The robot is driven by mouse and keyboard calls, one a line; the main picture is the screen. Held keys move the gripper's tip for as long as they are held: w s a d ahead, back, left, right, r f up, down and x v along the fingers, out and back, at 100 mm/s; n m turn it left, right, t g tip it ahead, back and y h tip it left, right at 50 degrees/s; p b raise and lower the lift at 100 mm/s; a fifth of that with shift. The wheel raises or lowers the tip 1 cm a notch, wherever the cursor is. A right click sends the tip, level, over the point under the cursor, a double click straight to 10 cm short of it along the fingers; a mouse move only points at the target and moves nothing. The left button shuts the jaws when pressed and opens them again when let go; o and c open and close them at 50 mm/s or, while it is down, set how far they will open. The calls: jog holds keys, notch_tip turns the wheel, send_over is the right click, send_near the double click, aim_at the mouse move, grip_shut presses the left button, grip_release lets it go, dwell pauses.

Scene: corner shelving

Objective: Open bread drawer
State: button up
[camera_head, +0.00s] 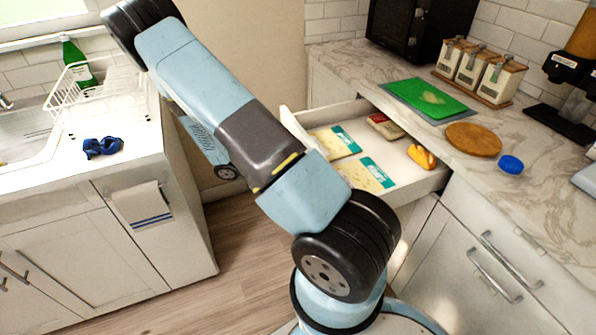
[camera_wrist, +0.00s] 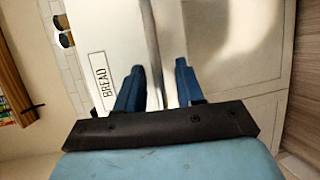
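An open drawer (camera_head: 382,161) extends from under the right-hand counter in the head view. It holds yellow-and-teal packs (camera_head: 366,175), a reddish pack (camera_head: 386,126) and an orange item (camera_head: 421,156). My arm covers part of it. In the wrist view, a pale drawer front (camera_wrist: 112,38) carries a label (camera_wrist: 102,82) reading BREAD. A shiny bar-like handle (camera_wrist: 152,45) runs along it. My gripper (camera_wrist: 158,75) has its two blue fingers apart, one on each side of the bar, with a gap at the right finger. Its fingers are hidden behind my arm in the head view.
The right counter (camera_head: 345,60) bears a green board (camera_head: 428,98), a round wooden board (camera_head: 473,140), a blue lid (camera_head: 511,164) and canisters (camera_head: 470,65). A left cabinet (camera_head: 95,240) has a towel (camera_head: 142,203) on its front. Wooden floor (camera_head: 235,235) is clear between the cabinets.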

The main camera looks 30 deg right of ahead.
jog(key=shift+w+a, duration=0.1)
jog(key=v, duration=1.1)
jog(key=shift+w+a, duration=0.25)
jog(key=shift+a, duration=0.05)
jog(key=shift+r, duration=0.1)
jog(key=s+a+r+n+t+y, duration=0.1)
jog(key=s+r+t+y, duration=0.15)
jog(key=r, duration=0.55)
jog(key=s+r+t+y, duration=0.15)
jog(key=r+y, duration=0.25)
jog(key=r, duration=0.4)
jog(key=s+a+r+n+t+y, duration=0.1)
jog(key=s+r+t+y, duration=0.2)
jog(key=r, duration=0.5)
jog(key=s+a+r+n+t+y, duration=0.2)
jog(key=s+r+t, duration=0.5)
jog(key=s+r, duration=0.6)
jog(key=shift+s+n+y, duration=0.3)
jog(key=shift+n+y, duration=0.5)
jog(key=shift+y, duration=0.25)
